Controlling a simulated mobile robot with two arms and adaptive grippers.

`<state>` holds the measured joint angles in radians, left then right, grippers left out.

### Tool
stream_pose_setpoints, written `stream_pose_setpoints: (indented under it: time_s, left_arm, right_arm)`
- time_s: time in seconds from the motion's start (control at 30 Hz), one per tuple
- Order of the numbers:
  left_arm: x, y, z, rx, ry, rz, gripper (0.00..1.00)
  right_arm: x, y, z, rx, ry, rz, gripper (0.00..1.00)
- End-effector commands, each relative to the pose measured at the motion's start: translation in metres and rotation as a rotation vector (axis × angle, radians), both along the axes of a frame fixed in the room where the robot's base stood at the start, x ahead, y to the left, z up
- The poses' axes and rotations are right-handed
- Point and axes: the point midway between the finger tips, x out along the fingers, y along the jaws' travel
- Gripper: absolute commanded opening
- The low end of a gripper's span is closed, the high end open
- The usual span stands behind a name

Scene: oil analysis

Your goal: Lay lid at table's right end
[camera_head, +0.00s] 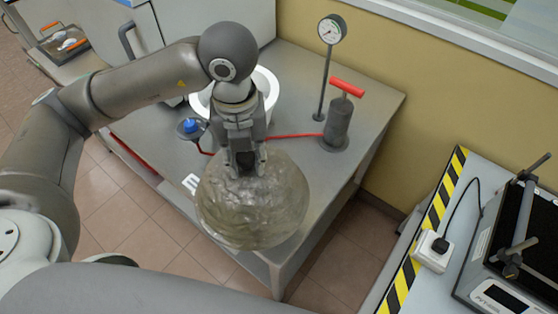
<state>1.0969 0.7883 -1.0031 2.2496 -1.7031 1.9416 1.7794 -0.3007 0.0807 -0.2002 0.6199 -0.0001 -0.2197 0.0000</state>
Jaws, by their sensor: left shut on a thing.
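My left gripper (245,158) is shut on a round, translucent lid (254,203) with a rough, glassy surface. It holds the lid over the front part of the grey table (378,92). The lid overlaps the table's front edge in the picture; I cannot tell its height above the top. The table's right end, behind and to the right of the lid, shows a bare strip of surface. A white round vessel (267,83) stands behind my gripper, partly hidden by it. My right gripper is not in view.
A black hand pump (338,124) with a red handle and a pressure gauge (331,30) on a post stand on the table. A red hose (296,135) runs to the pump. A blue-topped part (190,127) is left of my gripper. A striped bench (440,205) with a device stands at right.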

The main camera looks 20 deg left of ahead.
Motion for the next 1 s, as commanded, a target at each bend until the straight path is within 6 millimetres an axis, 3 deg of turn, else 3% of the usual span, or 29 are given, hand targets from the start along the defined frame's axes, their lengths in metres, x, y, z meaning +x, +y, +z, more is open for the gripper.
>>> stream_pose_setpoints:
  time_s: [0.2, 0.5, 0.77, 1.0]
  left_arm:
    - [0.039, -0.018, -0.014, -0.001, 0.002, 0.001, 0.0]
    - [0.074, -0.033, -0.062, 0.0, 0.001, 0.0, 0.0]
    - [0.085, -0.038, -0.076, -0.001, 0.0, -0.001, 0.0]
    - [0.085, -0.038, -0.102, 0.0, 0.001, -0.001, 0.0]
  right_arm:
    - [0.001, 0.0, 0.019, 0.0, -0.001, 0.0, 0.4]
    - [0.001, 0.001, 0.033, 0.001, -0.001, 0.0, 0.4]
    - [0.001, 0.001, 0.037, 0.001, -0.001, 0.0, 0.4]
    - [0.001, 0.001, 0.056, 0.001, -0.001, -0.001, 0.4]
